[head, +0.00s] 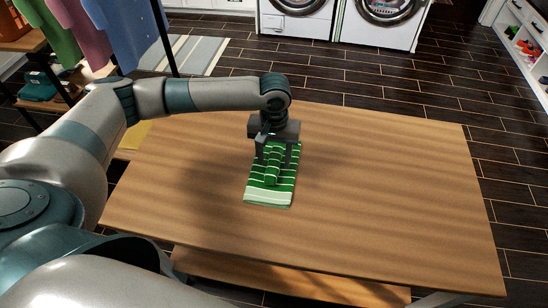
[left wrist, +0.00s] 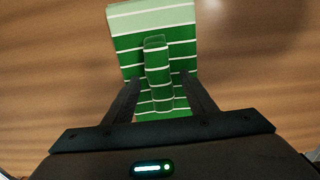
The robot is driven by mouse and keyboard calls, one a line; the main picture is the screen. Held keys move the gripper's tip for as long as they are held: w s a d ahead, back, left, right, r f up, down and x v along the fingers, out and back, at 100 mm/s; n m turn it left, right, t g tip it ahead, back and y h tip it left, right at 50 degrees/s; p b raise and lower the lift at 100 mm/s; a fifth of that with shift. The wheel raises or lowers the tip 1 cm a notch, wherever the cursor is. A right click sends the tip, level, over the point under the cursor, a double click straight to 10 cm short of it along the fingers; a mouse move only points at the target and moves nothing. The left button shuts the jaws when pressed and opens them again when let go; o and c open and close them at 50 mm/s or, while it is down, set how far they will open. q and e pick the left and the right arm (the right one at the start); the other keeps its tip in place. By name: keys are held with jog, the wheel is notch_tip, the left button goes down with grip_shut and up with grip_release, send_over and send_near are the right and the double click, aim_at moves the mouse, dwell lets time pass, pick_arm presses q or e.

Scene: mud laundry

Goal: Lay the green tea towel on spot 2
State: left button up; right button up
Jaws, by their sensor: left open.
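The green tea towel (head: 270,190) lies folded on the wooden table, with white stripes and a pale band at its near end. A raised fold or ridge runs along its middle. My left gripper (head: 274,158) is directly above the towel's far part, pointing down, with its fingers apart. In the left wrist view the open fingers (left wrist: 156,88) stand on either side of the towel's ridge (left wrist: 158,75). I cannot tell whether the fingertips touch the cloth. No marked spot 2 shows on the table. My right gripper is not in view.
The wooden table (head: 400,190) is otherwise bare, with free room right of and in front of the towel. A clothes rack with hanging garments (head: 100,40) stands at the back left. Washing machines (head: 380,20) stand beyond the table, and shelves (head: 525,45) at the far right.

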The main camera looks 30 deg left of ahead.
aim_at(275, 160)
pick_arm(q)
notch_tip(275, 160, up, 12)
jog(key=b, duration=0.1)
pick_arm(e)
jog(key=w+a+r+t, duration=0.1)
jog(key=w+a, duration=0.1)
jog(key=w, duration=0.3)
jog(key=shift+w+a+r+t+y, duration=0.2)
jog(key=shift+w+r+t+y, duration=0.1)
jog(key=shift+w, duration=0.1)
pick_arm(q)
jog(key=shift+o, duration=0.5)
jog(key=shift+d, duration=0.1)
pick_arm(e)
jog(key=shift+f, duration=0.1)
